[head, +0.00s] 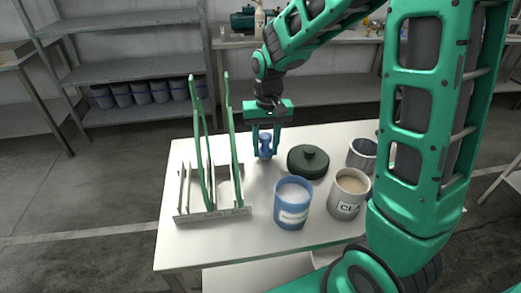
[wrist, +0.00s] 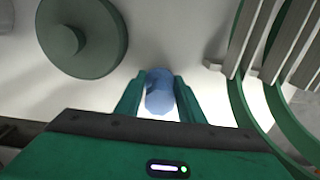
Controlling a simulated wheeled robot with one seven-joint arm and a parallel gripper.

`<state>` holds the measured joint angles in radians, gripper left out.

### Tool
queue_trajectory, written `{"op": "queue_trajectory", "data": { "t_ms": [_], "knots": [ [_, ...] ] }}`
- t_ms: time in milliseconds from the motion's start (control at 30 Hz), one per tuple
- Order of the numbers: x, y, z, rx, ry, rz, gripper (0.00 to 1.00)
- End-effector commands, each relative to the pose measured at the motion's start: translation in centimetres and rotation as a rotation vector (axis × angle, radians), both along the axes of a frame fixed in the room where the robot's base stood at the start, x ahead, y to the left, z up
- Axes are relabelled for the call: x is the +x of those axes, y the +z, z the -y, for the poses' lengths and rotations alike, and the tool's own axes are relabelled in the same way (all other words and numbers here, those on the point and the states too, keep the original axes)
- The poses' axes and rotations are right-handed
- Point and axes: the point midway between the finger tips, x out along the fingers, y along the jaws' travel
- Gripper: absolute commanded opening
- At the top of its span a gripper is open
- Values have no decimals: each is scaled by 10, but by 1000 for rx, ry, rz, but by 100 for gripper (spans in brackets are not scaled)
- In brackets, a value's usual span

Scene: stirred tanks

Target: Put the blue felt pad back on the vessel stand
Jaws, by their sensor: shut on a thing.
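My gripper (head: 265,142) reaches down over the white table, left of the dark green lid. It is shut on a small rounded blue piece (head: 265,150), held between the two fingers at or just above the tabletop. In the wrist view the blue piece (wrist: 159,97) sits between the green fingertips. I cannot tell for sure whether it is the blue felt pad; its lower side is hidden. I cannot clearly pick out a vessel stand.
A slotted rack (head: 212,213) with tall green bars stands left of my gripper. The dark green lid (head: 308,161), a blue mug-like vessel (head: 291,208), a labelled beige vessel (head: 346,199) and a grey pot (head: 362,153) stand to the right. The table's near left corner is bare.

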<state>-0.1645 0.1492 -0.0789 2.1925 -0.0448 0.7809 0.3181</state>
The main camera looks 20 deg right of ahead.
Motion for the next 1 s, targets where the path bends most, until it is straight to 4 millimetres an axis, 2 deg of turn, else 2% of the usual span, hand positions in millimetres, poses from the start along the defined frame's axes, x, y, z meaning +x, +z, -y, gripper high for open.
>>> {"op": "queue_trajectory", "data": {
  "t_ms": [67, 100, 267, 300, 367, 767, 867, 1000],
  "knots": [
    [0, -9, 0, -1, 0, -2, 13],
    [0, -10, 0, 0, 0, 0, 9],
    [0, -10, 0, 0, 1, 1, 9],
    [0, -10, 0, 0, 1, 1, 42],
    [0, -10, 0, 0, 1, 1, 54],
    [0, -4, 0, 1, 1, 1, 54],
    [1, 9, 0, 1, 1, 4, 54],
    [1, 36, 0, 1, 1, 5, 54]
  ]
}}
